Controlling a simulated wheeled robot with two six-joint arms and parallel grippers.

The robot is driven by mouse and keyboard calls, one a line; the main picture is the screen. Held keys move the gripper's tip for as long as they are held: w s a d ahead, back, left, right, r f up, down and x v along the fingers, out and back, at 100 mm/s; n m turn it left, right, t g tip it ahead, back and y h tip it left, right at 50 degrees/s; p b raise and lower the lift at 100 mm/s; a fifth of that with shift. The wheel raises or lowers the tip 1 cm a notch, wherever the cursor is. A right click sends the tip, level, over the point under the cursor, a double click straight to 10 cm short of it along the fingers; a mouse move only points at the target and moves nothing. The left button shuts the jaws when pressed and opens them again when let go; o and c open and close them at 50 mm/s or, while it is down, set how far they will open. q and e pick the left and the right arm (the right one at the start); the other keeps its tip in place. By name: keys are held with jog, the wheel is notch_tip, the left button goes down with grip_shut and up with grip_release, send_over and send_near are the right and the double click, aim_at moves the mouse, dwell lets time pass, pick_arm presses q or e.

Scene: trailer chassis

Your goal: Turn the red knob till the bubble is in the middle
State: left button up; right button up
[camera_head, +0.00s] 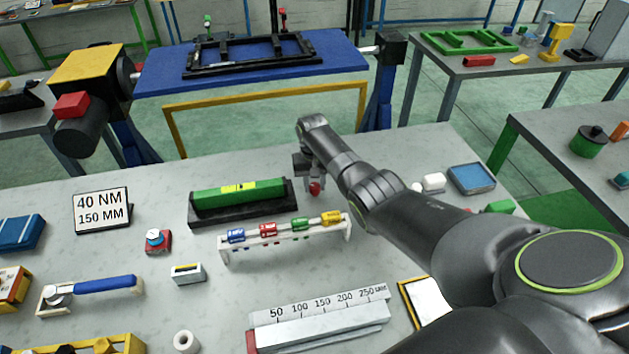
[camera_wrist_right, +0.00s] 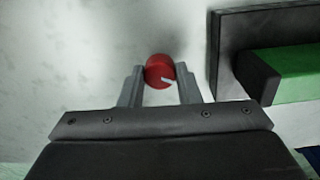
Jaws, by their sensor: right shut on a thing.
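The red knob (camera_head: 315,188) is at the right end of the black base (camera_head: 290,190). The green spirit level (camera_head: 210,197) lies on that base, with a yellow vial (camera_head: 232,187) on its side. Dark marks show in the vial, but the bubble's exact place is too small to tell. My right gripper (camera_head: 309,176) points down at the knob. In the right wrist view, its two fingers are shut on either side of the red knob (camera_wrist_right: 159,70), whose white mark points to the lower right. The level's green end (camera_wrist_right: 292,75) is at the right there. My left gripper is out of view.
A white rack (camera_head: 290,243) with several coloured pieces stands in front of the level. A ruler block (camera_head: 320,325) lies nearer. A sign (camera_head: 101,210) stands at the left and a blue tray (camera_head: 471,177) at the right. The bench behind the level is clear.

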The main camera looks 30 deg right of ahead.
jog(key=n+p, duration=0.1)
jog(key=n, duration=0.2)
jog(key=shift+r+n, duration=0.1)
jog(key=shift+n, duration=0.3)
jog(key=n, duration=0.3)
jog(key=shift+n+p, duration=0.3)
jog(key=n, duration=0.3)
jog(key=shift+n, duration=1.8)
jog(key=o, duration=1)
jog(key=shift+c, duration=0.2)
jog(key=shift+p, duration=0.3)
